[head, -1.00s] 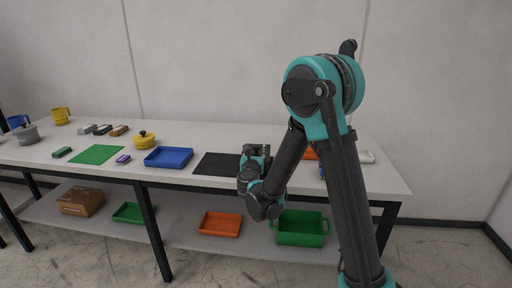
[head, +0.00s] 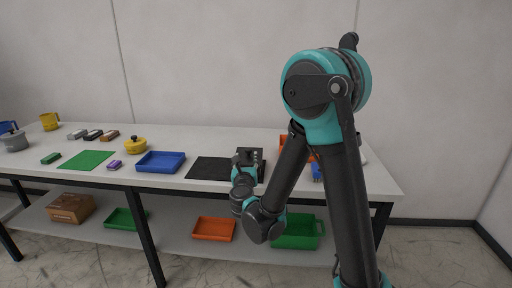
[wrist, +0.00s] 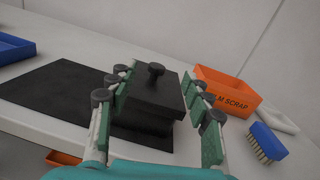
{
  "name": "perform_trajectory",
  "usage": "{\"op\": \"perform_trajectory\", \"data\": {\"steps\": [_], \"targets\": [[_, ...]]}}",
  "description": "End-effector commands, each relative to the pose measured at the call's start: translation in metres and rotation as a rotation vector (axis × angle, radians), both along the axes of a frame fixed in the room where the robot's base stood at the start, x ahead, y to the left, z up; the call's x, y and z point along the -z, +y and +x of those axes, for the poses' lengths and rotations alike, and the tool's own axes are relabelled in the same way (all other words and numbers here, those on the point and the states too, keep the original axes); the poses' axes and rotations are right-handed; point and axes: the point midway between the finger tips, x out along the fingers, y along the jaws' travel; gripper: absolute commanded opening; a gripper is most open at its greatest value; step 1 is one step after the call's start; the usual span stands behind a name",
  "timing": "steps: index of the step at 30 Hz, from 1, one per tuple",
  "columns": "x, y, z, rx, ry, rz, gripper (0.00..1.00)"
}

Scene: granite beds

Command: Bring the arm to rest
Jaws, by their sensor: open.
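My arm reaches down over the right part of the bench, and my gripper (head: 243,172) is at the bench's front side near the black mat (head: 208,169). In the wrist view my gripper (wrist: 160,78) is open, with its green-padded fingers spread apart. A black lidded block with a round knob (wrist: 155,92) shows between and beyond the fingers. It stands at the right end of the black mat (wrist: 55,90). No finger visibly grips it; whether one touches it I cannot tell.
An orange scrap bin (wrist: 225,90), a blue brush (wrist: 268,141) and a white item (wrist: 275,114) lie right of the block. A blue tray (head: 161,162) and green mat (head: 87,160) are to the left. Trays (head: 213,229) sit on the lower shelf.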

Motion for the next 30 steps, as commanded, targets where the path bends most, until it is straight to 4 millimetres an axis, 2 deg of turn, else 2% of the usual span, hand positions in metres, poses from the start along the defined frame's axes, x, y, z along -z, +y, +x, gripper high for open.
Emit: {"op": "perform_trajectory", "data": {"steps": [3,6,8,11,14,17,21,25,27,30], "targets": [[-0.032,-0.012,0.000,-0.085,-0.087,-0.254,0.50],[-0.052,-0.018,-0.007,-0.184,-0.170,-0.574,0.50],[-0.055,-0.023,-0.015,-0.243,-0.210,-0.778,0.50],[-0.045,-0.036,-0.032,-0.351,-0.256,-1.124,0.50],[-0.019,-0.057,-0.055,-0.477,-0.272,-1.467,0.50],[0.019,-0.091,-0.083,-0.633,-0.256,-1.790,0.50],[0.076,-0.151,-0.132,-0.908,-0.192,-2.164,0.50],[0.118,-0.208,-0.181,-1.187,-0.112,-2.382,0.50],[0.133,-0.234,-0.206,-1.327,-0.071,-2.449,0.50],[0.148,-0.263,-0.236,-1.493,-0.024,-2.502,0.50]]}}
